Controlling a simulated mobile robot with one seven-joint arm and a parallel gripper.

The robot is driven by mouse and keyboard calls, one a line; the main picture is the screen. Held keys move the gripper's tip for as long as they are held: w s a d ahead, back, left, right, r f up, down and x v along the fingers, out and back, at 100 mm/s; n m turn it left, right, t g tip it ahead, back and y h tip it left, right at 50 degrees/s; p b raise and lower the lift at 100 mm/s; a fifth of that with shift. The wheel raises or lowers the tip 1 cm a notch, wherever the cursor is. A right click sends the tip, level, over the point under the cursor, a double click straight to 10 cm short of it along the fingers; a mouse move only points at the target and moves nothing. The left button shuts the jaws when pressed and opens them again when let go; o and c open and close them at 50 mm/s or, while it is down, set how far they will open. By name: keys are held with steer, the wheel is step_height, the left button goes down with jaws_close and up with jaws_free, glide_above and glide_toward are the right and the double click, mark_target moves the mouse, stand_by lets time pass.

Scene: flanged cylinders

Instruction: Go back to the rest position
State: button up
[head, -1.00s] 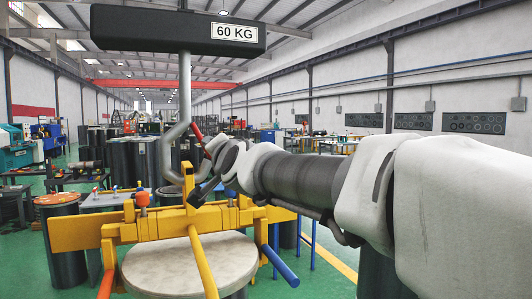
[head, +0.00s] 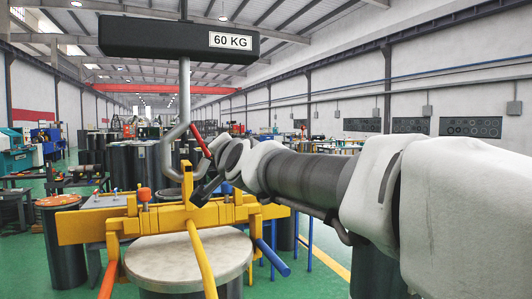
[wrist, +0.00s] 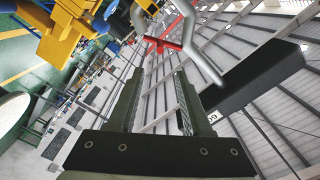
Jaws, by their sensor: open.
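My arm reaches in from the right in the head view, and my gripper (head: 207,188) is beside the hook and the yellow lifting frame. In the wrist view my gripper (wrist: 158,95) shows two dark fingers spread apart with nothing between them. The grey hook (head: 168,160) hangs from a black block marked 60 KG (head: 180,36). A red latch (head: 200,143) sits at the hook; it also shows in the wrist view (wrist: 163,43), beyond the fingertips. The yellow lifting frame (head: 85,226) is below the hook. Whether the hook bears on the frame is hidden.
A round pale lid (head: 185,262) tops a dark cylinder under the frame. A blue-ended bar (head: 275,260) sticks out at the right. Another flanged cylinder (head: 62,245) stands at the left. Green floor shows between the cylinders, with several machines behind.

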steer(key=shift+s+d, duration=0.1)
steer(key=shift+s, duration=0.05)
stand_by(0.3)
steer(key=s+d+f+n+g+h+p, duration=0.4)
steer(key=s+d+f+g+h, duration=0.3)
steer(key=s+d+f, duration=1.9)
steer(key=s+d+n+g, duration=0.1)
steer(key=s+g, duration=0.2)
steer(key=shift+s+f+g+h, duration=0.25)
steer(key=shift+s+g+h, duration=0.05)
steer(key=shift+s+g, duration=0.1)
steer(key=shift+w+a, duration=0.1)
steer(key=shift+a, duration=0.05)
